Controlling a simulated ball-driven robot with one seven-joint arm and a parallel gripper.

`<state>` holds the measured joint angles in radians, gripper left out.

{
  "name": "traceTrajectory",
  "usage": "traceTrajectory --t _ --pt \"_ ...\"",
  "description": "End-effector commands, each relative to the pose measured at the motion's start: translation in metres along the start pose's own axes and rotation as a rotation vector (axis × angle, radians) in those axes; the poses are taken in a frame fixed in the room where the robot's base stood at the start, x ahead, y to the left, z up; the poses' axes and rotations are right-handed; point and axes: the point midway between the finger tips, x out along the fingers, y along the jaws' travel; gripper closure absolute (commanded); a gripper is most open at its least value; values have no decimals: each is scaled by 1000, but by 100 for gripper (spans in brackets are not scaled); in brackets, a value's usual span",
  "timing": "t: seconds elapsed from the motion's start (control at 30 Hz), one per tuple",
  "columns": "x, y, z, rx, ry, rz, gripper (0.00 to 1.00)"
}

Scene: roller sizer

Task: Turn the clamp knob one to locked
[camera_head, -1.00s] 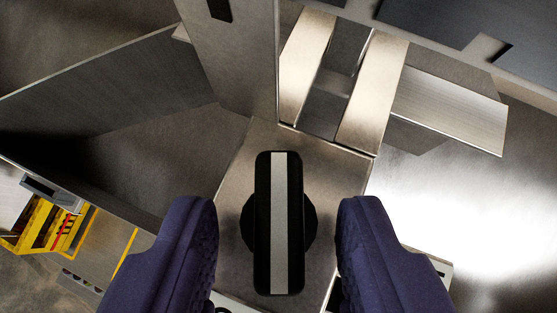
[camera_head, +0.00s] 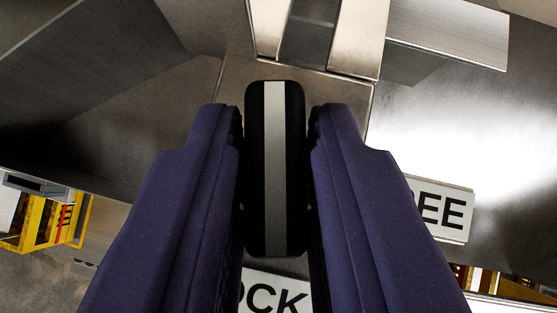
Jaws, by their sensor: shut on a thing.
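The clamp knob (camera_head: 275,170) is a black bar-shaped handle with a pale grey stripe along its length. It stands in the middle of the view, with the stripe running up and down the picture. My gripper (camera_head: 276,125) has two purple padded fingers, one on each side of the knob, shut on it. A white label reading "OCK" (camera_head: 270,293) lies below the knob, partly hidden by the fingers. A second white label reading "EE" (camera_head: 440,208) shows to the right, its left part hidden behind the right finger.
The knob sits on a metal plate (camera_head: 230,88). Two bright metal bars (camera_head: 358,40) rise above it, with a flat metal piece (camera_head: 447,32) at upper right. A slanted metal sheet (camera_head: 90,70) is at left. A yellow frame (camera_head: 45,225) shows at lower left.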

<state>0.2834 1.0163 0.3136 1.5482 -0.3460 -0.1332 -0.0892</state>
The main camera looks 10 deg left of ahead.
Motion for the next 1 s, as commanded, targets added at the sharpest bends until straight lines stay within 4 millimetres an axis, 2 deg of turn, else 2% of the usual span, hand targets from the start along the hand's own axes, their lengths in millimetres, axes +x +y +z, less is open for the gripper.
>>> traceTrajectory --t 0.03,0.3,0.67,0.7,0.8,1.0 --pt "5 -5 4 19 -2 27 100" --pt "3 -4 3 157 -2 158 100" --pt "0 -2 1 179 0 175 100" --pt "0 -2 1 178 0 175 76" --pt "0 -2 1 178 1 175 57" --pt "0 -2 0 177 2 175 57"
